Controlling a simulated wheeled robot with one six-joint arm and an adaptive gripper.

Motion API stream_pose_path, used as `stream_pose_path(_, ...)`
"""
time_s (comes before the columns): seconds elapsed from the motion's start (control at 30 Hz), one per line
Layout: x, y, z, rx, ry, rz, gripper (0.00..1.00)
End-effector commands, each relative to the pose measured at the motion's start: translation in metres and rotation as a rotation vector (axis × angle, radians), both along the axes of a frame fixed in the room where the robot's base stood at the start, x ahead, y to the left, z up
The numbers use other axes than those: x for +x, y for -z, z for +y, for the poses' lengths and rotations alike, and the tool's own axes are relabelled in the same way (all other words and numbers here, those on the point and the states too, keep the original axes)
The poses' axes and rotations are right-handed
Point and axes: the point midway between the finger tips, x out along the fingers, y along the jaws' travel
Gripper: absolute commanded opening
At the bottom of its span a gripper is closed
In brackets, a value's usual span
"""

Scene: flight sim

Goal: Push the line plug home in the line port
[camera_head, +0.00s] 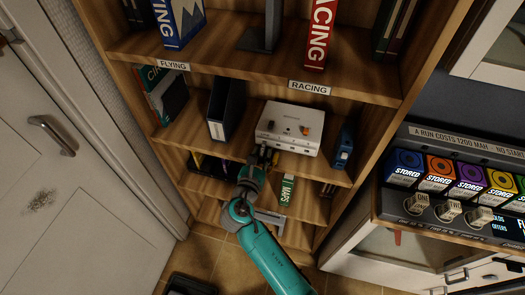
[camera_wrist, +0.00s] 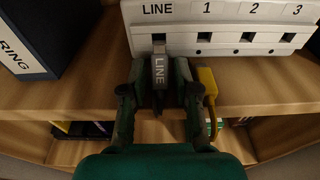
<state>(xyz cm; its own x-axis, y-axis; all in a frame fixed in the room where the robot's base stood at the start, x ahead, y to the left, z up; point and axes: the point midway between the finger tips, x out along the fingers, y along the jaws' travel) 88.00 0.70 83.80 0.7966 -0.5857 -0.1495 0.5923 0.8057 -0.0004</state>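The white box (camera_wrist: 215,38) stands on the middle shelf, its front bearing a LINE port (camera_wrist: 158,37) and ports marked 1, 2 and 3. The grey line plug (camera_wrist: 159,72), marked LINE, is in line with the LINE port. A pale strip shows between the plug body and the port; how deep the tip sits is hidden. My gripper (camera_wrist: 159,83) has its two fingers on either side of the plug body and appears shut on it. In the head view my gripper (camera_head: 262,157) is at the box's front edge, and the box (camera_head: 289,128) shows above it.
A yellow connector or cable (camera_wrist: 207,82) hangs beside my right finger, below port 1. A dark binder (camera_wrist: 38,38) stands left of the box, and a blue object (camera_head: 343,147) right of it. The shelf edge (camera_wrist: 80,97) runs beneath my fingers.

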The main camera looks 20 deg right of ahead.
Motion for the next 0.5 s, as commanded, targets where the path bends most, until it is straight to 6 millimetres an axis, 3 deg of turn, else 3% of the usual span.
stream_pose_path(0.3, 0.0045, 0.0010, -0.0033, 0.000, 0.000, 0.000, 0.30)
stream_pose_path(0.4, 0.0044, 0.0009, -0.0032, 0.000, -0.001, 0.000, 0.05)
stream_pose_path(0.5, 0.0044, 0.0009, -0.0032, 0.000, -0.001, 0.000, 0.02)
